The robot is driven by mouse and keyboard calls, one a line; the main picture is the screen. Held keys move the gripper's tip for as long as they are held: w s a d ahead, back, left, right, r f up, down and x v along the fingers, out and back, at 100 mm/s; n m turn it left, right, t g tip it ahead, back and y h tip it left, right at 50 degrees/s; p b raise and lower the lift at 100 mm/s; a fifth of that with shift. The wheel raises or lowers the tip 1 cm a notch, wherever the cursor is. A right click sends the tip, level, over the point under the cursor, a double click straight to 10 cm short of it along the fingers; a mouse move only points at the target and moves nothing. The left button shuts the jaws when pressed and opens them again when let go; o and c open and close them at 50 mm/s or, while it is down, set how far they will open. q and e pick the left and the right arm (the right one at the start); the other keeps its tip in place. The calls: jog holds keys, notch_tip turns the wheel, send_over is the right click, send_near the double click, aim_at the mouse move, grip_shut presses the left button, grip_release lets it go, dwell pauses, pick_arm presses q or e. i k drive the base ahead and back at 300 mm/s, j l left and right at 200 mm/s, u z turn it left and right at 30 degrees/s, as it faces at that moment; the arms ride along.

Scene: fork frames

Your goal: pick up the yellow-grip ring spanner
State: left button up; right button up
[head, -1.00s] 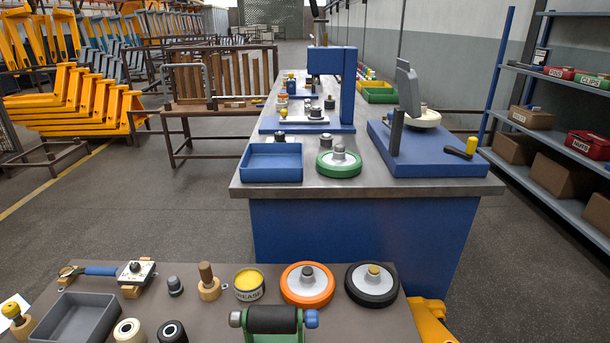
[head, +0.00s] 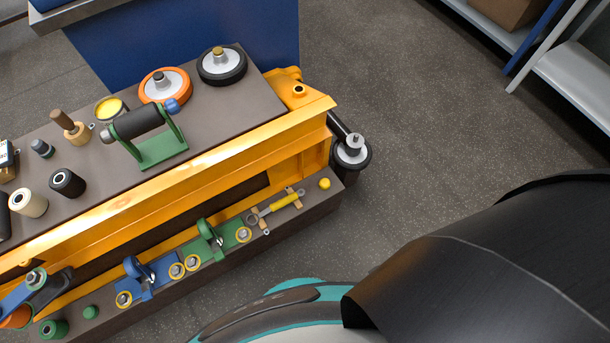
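The yellow-grip ring spanner (head: 284,203) lies on the lower shelf (head: 213,264) of the orange-yellow frame, near its right end. It seems to rest across small wooden supports. Its grip is yellow and its ends are grey metal, with a ring at the left end. Neither of my grippers shows in the head view.
Left of the spanner stand a green clamp-like fixture (head: 208,236) and a blue one (head: 143,274), with several yellow-rimmed rings. A yellow knob (head: 324,183) sits to its right. The orange-yellow beam (head: 180,180) and brown tabletop (head: 215,105) rise behind. Open floor (head: 420,150) lies right.

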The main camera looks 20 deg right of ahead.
aim_at(300, 193)
jog(key=k+l+z, duration=0.15)
jog(key=u, duration=2.15)
jog(key=z, duration=2.15)
jog(key=i+l+z, duration=0.25)
jog(key=i+z, duration=0.2)
jog(key=i, duration=0.2)
